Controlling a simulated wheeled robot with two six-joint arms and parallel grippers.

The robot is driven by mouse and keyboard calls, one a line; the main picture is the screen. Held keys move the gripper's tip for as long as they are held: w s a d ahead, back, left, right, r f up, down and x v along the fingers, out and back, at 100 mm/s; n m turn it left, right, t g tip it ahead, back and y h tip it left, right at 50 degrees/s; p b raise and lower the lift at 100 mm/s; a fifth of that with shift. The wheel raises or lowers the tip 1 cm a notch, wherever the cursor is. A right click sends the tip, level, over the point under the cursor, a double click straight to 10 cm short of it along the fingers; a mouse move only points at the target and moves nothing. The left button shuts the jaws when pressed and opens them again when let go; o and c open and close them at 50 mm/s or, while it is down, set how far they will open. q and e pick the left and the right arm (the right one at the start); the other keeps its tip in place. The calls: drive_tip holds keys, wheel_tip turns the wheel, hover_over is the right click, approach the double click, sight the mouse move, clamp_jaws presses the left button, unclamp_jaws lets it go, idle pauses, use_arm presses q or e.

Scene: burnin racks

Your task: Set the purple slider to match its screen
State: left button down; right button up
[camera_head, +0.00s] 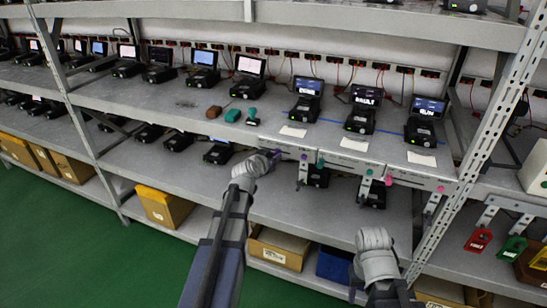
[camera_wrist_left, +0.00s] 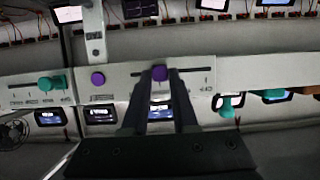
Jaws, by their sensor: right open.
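The purple slider knob (camera_wrist_left: 159,73) sits partway along a slot in a pale panel (camera_wrist_left: 205,85), between my left gripper's two fingertips (camera_wrist_left: 161,78). The fingers lie close beside the knob, but I cannot tell whether they touch it. In the head view my left gripper (camera_head: 272,157) is at the left end of the panels on the shelf's front edge. Behind it stands a device with a lit screen (camera_head: 308,86); its text is too small to read surely. My right gripper (camera_head: 374,240) is open and empty, below and in front of the shelf edge.
Beside the held position are another purple knob (camera_head: 304,156) and a teal knob (camera_head: 320,163). Two more devices with screens (camera_head: 367,96) (camera_head: 428,106) stand to the right. Cardboard boxes (camera_head: 164,205) sit on the low shelf. A metal upright (camera_head: 478,140) stands at right.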

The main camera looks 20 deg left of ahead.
use_arm(q)
drive_tip(key=c, duration=0.9)
unclamp_jaws()
drive_tip(key=shift+d, duration=0.2)
drive_tip(key=shift+o, duration=1)
drive_tip(key=shift+s, duration=0.1)
drive_tip(key=p+v, duration=0.3)
drive_tip(key=v, duration=0.4)
drive_tip(key=shift+s, duration=0.25)
drive_tip(key=shift+r, duration=0.15)
